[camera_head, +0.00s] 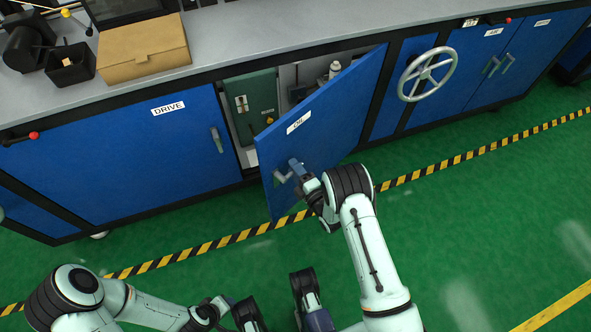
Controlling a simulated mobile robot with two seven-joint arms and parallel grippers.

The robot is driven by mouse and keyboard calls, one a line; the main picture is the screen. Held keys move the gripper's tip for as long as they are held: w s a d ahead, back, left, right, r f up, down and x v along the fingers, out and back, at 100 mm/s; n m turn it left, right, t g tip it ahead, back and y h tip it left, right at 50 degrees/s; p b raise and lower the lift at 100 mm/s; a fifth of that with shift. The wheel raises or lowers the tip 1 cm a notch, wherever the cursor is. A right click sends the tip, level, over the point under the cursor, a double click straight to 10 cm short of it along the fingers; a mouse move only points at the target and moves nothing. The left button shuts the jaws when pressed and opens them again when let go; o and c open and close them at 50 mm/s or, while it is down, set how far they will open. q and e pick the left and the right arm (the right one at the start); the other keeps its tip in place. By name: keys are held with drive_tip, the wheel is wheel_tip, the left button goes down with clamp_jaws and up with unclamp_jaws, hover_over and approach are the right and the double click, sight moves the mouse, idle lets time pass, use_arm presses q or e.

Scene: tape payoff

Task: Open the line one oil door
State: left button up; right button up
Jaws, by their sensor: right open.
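The blue door labelled OIL (335,120) stands ajar, swung out from the cabinet front with its free edge toward me. Its grey handle (283,178) is low on the outer face, near the free edge. My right gripper (295,170) is open beside the handle; I cannot tell whether they touch. My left gripper (218,307) is low in the picture, well away from the door, and its jaws are not clear. Behind the door a green panel (251,105) and a white bottle (334,70) show inside; the door hides part of the interior.
The blue DRIVE door (130,150) is closed on the left. A handwheel (427,74) projects from the cabinet on the right. A cardboard box (145,55) sits on the grey worktop (235,35). The green floor (480,220) is clear, crossed by a yellow-black stripe (215,245).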

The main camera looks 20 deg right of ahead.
drive_tip(key=shift+s, duration=0.15)
use_arm(q)
drive_tip(key=shift+g+h, duration=0.3)
drive_tip(key=shift+g, duration=0.3)
drive_tip(key=s+r, duration=0.1)
drive_tip(key=s+d+p, duration=0.1)
drive_tip(key=s+r+p, duration=0.1)
drive_tip(key=shift+s+d+r, duration=0.25)
drive_tip(key=shift+d+r, duration=0.05)
drive_tip(key=shift+d, duration=0.05)
use_arm(e)
drive_tip(key=s+d, duration=0.2)
drive_tip(key=s, duration=1.1)
drive_tip(key=shift+d, duration=0.3)
